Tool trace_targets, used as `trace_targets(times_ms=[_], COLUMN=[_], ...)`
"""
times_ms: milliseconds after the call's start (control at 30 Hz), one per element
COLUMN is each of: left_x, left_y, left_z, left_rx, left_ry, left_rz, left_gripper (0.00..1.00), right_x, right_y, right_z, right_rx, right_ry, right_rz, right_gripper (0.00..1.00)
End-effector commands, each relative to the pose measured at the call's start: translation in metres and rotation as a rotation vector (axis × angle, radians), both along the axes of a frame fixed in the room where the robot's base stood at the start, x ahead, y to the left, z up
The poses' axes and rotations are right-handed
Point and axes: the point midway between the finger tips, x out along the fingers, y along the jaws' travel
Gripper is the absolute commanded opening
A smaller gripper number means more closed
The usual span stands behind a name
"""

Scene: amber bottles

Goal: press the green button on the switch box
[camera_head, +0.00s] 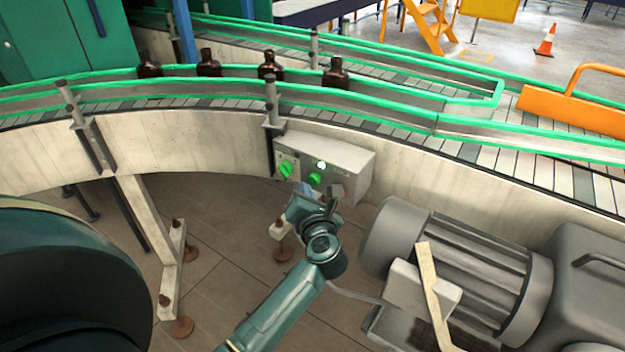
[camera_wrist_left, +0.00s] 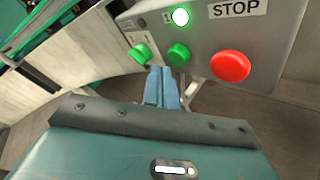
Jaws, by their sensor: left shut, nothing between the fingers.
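The grey switch box (camera_head: 345,160) is mounted on the side of the conveyor. In the left wrist view its face carries a round green button (camera_wrist_left: 179,55), a green knob (camera_wrist_left: 140,53) to its left, and a red button (camera_wrist_left: 230,66) under a STOP label. A lamp (camera_wrist_left: 180,16) above the green button is lit. My left gripper (camera_wrist_left: 162,72) is shut and empty, its blue fingertips just below the green button and knob. Contact cannot be told.
The curved conveyor (camera_head: 160,145) with green rails runs behind the box, carrying several amber bottles (camera_head: 208,64). A grey motor (camera_head: 450,265) stands close to the right of my left arm. Tiled floor (camera_head: 235,260) is open below the conveyor.

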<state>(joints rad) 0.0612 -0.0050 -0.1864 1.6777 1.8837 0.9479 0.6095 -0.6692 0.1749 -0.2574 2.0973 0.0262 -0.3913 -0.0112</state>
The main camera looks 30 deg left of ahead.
Motion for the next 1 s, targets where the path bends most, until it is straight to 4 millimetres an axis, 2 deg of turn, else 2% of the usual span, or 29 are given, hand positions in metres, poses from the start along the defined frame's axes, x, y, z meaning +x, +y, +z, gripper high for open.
trace_targets(times_ms=[167, 700, 1000], left_x=[-0.002, -0.048, -0.050], left_y=[0.000, 0.004, 0.004], left_z=[0.000, 0.001, 0.000], left_rx=[0.000, -0.001, 0.000], left_ry=[0.001, 0.001, 0.000], left_rz=[0.001, 0.000, 0.000], left_gripper=[0.00, 0.00, 0.00], right_x=[0.000, 0.000, 0.000], right_y=[0.000, 0.000, 0.000], right_z=[0.001, 0.019, 0.018], right_rx=[0.001, 0.001, 0.000], right_ry=[0.000, -0.001, -0.001], right_rz=[-0.001, -0.001, 0.000], right_gripper=[0.36, 0.36, 0.36])
